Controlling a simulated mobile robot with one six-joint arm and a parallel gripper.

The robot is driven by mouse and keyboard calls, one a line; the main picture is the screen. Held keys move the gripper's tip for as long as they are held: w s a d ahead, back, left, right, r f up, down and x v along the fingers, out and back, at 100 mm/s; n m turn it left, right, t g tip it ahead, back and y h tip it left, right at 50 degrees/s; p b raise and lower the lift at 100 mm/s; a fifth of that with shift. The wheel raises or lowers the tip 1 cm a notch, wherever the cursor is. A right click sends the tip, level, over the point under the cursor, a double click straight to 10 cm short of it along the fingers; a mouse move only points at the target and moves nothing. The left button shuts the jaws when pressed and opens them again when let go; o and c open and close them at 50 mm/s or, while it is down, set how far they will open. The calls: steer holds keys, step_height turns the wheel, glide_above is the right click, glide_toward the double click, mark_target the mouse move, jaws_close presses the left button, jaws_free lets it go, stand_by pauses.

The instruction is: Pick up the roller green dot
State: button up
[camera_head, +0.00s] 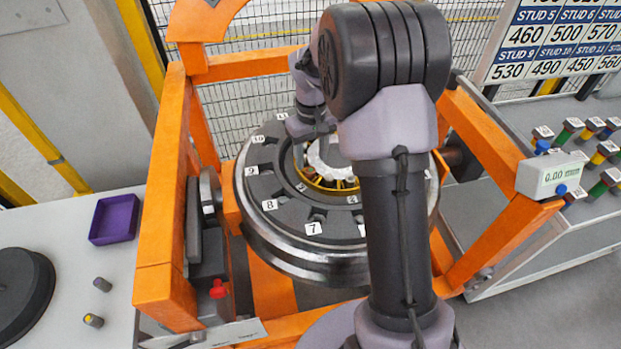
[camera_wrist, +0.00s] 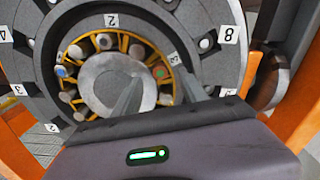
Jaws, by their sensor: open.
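The wheel (camera_head: 290,255) lies face up in the orange gantry, with number labels around its face. In the wrist view, a yellow cage (camera_wrist: 125,42) holds several grey rollers in a ring around a pale hub (camera_wrist: 105,85). The roller with a green dot (camera_wrist: 160,72) sits in the ring's right side. A roller with a blue dot (camera_wrist: 61,71) is at the left. My gripper (camera_wrist: 158,90) is open over the ring's right side, its fingers apart near the green-dot roller. Contact cannot be told. In the head view my arm hides part of the ring.
Orange gantry beams (camera_head: 160,190) surround the wheel. A readout box (camera_head: 552,175) and several coloured studs (camera_head: 607,150) are at the right.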

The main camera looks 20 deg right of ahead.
mark_target(311, 170)
step_height(311, 170, down, 5)
steer(key=shift+w+r+b, duration=0.1)
steer(key=shift+b, duration=0.75)
steer(key=shift+r, duration=0.1)
jaws_close()
steer(key=shift+r, duration=0.1)
steer(key=shift+r+p, duration=0.25)
steer(key=shift+p, duration=0.05)
steer(key=r, duration=0.1)
steer(key=r+p, duration=0.1)
steer(key=r, duration=0.1)
steer(key=shift+a, duration=0.4)
steer(key=s+a, duration=0.3)
steer(key=a, duration=0.4)
steer(key=s+a+r+p, duration=0.1)
steer(key=s+a, duration=0.2)
steer(key=a, duration=0.4)
steer(key=shift+r, duration=0.15)
